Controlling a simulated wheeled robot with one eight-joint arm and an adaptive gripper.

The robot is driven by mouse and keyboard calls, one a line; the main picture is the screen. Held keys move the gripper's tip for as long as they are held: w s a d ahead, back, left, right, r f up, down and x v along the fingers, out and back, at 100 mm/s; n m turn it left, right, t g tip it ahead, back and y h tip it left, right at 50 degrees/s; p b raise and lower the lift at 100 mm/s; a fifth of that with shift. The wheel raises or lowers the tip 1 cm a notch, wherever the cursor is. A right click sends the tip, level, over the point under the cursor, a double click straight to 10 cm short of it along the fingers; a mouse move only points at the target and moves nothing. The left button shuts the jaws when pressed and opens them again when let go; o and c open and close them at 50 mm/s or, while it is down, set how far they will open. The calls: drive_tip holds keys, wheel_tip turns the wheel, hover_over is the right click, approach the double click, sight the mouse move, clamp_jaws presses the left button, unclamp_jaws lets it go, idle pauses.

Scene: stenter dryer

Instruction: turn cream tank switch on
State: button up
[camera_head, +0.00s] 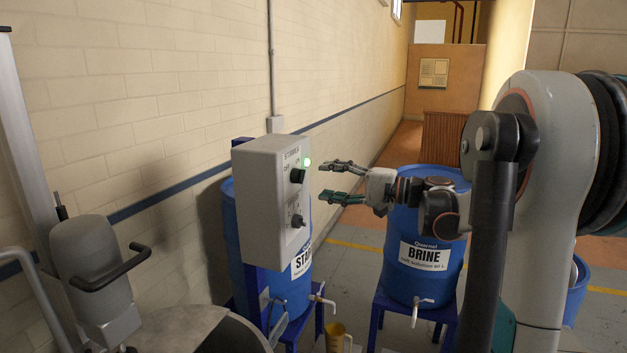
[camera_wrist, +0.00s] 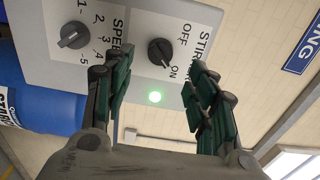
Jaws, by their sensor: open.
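A grey control box (camera_head: 270,195) stands in front of a blue drum on the left in the head view. Its upper black knob (camera_head: 297,176) is the stirrer switch, with a lit green lamp (camera_head: 307,162) beside it. In the wrist view, the stirrer knob (camera_wrist: 160,52) has OFF and ON marks, and its pointer appears to lie towards ON. The green lamp (camera_wrist: 155,97) glows there too. My gripper (camera_head: 336,181) is open and empty, a short way right of the box face. In the wrist view its fingers (camera_wrist: 160,68) frame the knob without touching. No label reading cream is visible.
A lower speed knob (camera_head: 297,220) sits on the same box. The drum behind (camera_head: 292,287) has a partly hidden label starting "STA". A blue BRINE drum (camera_head: 425,275) stands right, behind my gripper. A brick wall (camera_head: 170,90) runs along the left.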

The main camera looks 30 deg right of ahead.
drive_tip(key=v, duration=0.5)
idle(0.4)
